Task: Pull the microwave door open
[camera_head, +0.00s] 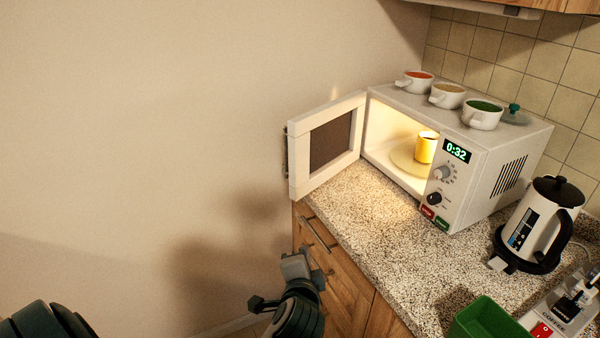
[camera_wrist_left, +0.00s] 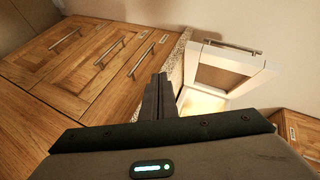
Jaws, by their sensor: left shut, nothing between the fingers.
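The white microwave (camera_head: 480,185) stands on the speckled counter with its lit cavity showing. Its door (camera_head: 297,170) is swung wide open to the left, with the dark window facing the cavity side. The door also shows in the left wrist view (camera_wrist_left: 262,78), with its metal bar handle (camera_wrist_left: 232,47) on the outer face. A yellow mug (camera_head: 426,148) stands on the plate inside. My left gripper (camera_head: 296,262) is in front of the counter's cabinets, below the door and apart from it. Its fingers (camera_wrist_left: 158,97) are shut and empty. My right gripper is not in view.
Several cups, one being a green-filled cup (camera_head: 483,114), stand on the microwave. A white kettle (camera_head: 541,222), a green bin (camera_head: 487,320) and a coffee machine (camera_head: 562,308) occupy the counter's right. The counter (camera_head: 370,215) before the microwave is clear. Wooden drawers (camera_head: 345,290) lie below.

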